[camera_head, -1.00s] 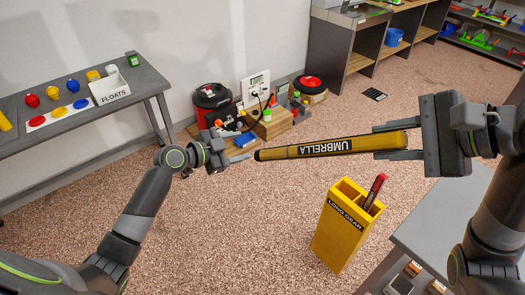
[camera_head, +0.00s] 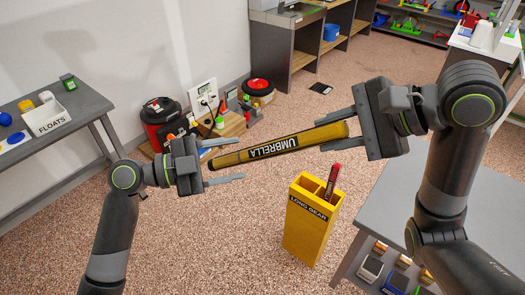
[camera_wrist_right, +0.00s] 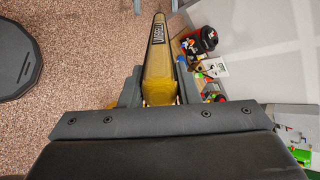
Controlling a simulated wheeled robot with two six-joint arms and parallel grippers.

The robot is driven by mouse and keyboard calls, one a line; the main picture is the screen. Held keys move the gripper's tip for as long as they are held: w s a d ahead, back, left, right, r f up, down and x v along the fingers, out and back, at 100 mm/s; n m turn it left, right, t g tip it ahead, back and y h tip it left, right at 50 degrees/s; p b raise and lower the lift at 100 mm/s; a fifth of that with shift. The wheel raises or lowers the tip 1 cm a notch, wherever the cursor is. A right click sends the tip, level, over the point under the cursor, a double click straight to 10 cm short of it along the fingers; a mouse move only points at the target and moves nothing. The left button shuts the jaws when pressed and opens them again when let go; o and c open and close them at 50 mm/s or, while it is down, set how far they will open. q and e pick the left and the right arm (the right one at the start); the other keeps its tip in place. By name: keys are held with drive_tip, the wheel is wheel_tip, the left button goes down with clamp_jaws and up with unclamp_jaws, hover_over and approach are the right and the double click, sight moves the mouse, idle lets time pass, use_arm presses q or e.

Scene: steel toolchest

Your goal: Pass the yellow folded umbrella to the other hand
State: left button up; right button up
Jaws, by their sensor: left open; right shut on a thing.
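The yellow folded umbrella (camera_head: 280,147) is a long tube with a black "UMBRELLA" label, held in the air, tilted slightly down to the left. My right gripper (camera_head: 335,131) is shut on its right end. The right wrist view shows the umbrella (camera_wrist_right: 157,62) pointing away between the fingers of my right gripper (camera_wrist_right: 155,88). My left gripper (camera_head: 225,162) is open at the umbrella's dark left end. Its two fingers appear above and below that end in the head view. I cannot tell whether they touch it.
A yellow "LONG GEAR" bin (camera_head: 304,235) holding a red item (camera_head: 333,178) stands on the floor below the umbrella. A grey table (camera_head: 375,225) is at the right. A bench with a "FLOATS" box (camera_head: 46,117) is at the left. A red-black canister (camera_head: 160,118) stands by the wall.

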sight(273, 152)
use_arm(q)
drive_tip(key=x, duration=0.9)
drive_tip(key=shift+w+d, duration=0.1)
drive_tip(key=shift+d, duration=0.05)
drive_tip(key=shift+c, duration=0.3)
drive_tip(key=c, duration=0.9)
clamp_jaws()
use_arm(e)
drive_tip(key=o, duration=0.6)
drive_tip(key=shift+c, duration=0.2)
drive_tip(key=o, duration=0.5)
